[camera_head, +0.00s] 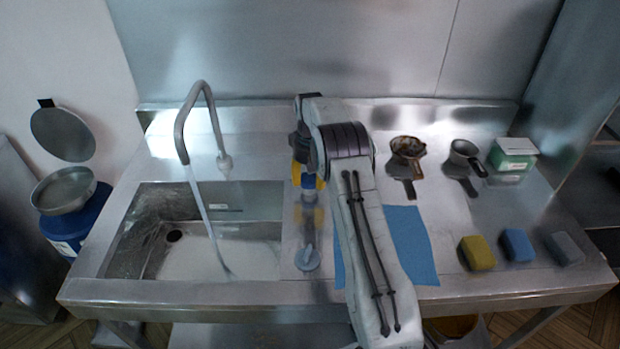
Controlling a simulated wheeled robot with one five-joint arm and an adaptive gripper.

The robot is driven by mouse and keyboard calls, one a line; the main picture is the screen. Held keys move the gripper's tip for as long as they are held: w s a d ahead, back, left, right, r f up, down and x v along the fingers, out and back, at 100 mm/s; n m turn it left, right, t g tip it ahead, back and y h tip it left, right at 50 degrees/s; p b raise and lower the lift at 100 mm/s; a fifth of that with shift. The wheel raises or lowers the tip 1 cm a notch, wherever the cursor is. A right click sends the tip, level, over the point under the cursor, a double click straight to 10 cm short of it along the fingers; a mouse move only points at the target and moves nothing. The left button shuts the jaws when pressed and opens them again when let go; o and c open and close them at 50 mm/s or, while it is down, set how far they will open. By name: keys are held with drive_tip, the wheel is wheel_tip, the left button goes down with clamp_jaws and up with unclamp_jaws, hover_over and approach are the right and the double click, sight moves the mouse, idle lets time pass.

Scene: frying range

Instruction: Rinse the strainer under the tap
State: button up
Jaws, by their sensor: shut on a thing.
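The tap (188,118) arches over the sink (128,231), and a stream of water (206,218) runs from it into the basin. My arm reaches over the counter, right of the sink. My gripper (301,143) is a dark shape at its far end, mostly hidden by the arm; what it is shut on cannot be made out. A yellow and blue thing (308,183) shows just below it; whether they touch is unclear. A brown-stained bowl with a handle (406,147), perhaps the strainer, rests on the counter at right. A cleaner grey one (465,151) sits beside it.
A blue cloth (411,240) lies partly under my arm. Yellow (477,253), blue (517,245) and grey (563,248) blocks line the front right. A green-white box (513,154) stands behind. A small round bluish thing (307,259) lies beside the sink. A blue drum (82,222) stands left.

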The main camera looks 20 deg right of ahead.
sight(310, 179)
drive_tip(key=shift+s+a+f+n, duration=0.15)
drive_tip(key=shift+s+f+n, duration=0.15)
drive_tip(key=shift+n, duration=0.3)
drive_tip(key=o, duration=1.1)
drive_tip(key=shift+r, duration=0.2)
drive_tip(key=shift+o, duration=0.2)
drive_tip(key=shift+r, duration=0.15)
drive_tip(key=shift+w+r, duration=0.1)
drive_tip(key=shift+r, duration=0.15)
wheel_tip(310, 179, up, 11)
